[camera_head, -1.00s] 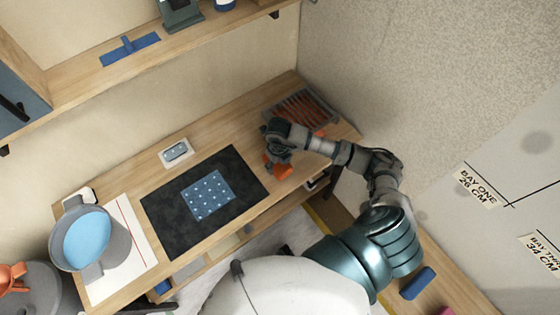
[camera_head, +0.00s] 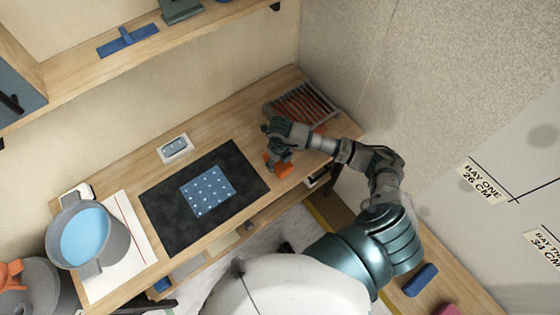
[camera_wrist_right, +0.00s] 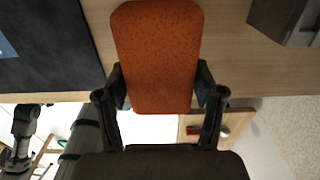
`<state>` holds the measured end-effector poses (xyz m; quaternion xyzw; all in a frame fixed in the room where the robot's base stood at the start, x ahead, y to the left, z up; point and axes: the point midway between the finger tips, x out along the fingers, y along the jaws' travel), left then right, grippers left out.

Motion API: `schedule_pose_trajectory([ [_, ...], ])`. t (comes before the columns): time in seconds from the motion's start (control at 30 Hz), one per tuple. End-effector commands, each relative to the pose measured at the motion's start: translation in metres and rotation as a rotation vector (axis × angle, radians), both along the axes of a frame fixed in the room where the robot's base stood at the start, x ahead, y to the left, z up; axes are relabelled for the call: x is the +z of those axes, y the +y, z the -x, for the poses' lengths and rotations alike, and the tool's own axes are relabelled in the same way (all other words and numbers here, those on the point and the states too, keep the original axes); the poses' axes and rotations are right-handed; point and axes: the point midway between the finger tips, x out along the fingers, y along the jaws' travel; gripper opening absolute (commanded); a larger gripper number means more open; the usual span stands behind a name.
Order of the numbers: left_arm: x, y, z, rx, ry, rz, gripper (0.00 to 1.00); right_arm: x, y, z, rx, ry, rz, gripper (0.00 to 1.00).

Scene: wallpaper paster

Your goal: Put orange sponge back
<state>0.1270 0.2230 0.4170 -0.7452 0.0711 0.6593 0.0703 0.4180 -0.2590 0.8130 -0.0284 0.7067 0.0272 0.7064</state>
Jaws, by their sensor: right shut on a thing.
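My right gripper (camera_head: 276,158) is over the right part of the wooden bench and shut on the orange sponge (camera_head: 284,170). In the right wrist view the sponge (camera_wrist_right: 158,50) is a rounded speckled block between the two fingers (camera_wrist_right: 161,88). Its far end sticks out past the fingertips. In the head view the gripper partly hides it. I cannot tell whether the sponge touches the bench. A grey rack (camera_head: 298,104) with orange-red showing between its bars stands behind the gripper, at the bench's right end. My left gripper is not in view.
A black mat (camera_head: 160,215) with a blue dotted sheet (camera_head: 208,191) lies left of the gripper. A grey bucket (camera_head: 113,243) with blue contents stands at the far left. A small tray (camera_head: 174,148) lies near the wall. A shelf (camera_head: 75,75) runs above the bench.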

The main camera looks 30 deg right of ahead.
Motion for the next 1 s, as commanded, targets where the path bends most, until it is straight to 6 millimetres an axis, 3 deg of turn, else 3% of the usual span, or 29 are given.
schedule_pose_trajectory([
  [0.77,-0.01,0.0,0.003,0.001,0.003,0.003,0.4,-0.013,0.0,0.0,-0.001,0.001,0.001,0.34],
  [0.8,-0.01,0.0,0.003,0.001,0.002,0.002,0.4,-0.013,0.0,0.0,-0.001,0.0,0.001,0.75],
  [0.9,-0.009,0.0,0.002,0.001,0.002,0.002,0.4,-0.013,-0.001,0.0,-0.001,0.0,0.0,0.97],
  [1.0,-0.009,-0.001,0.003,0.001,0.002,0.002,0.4,-0.013,-0.002,0.0,-0.001,0.001,0.0,0.97],
])
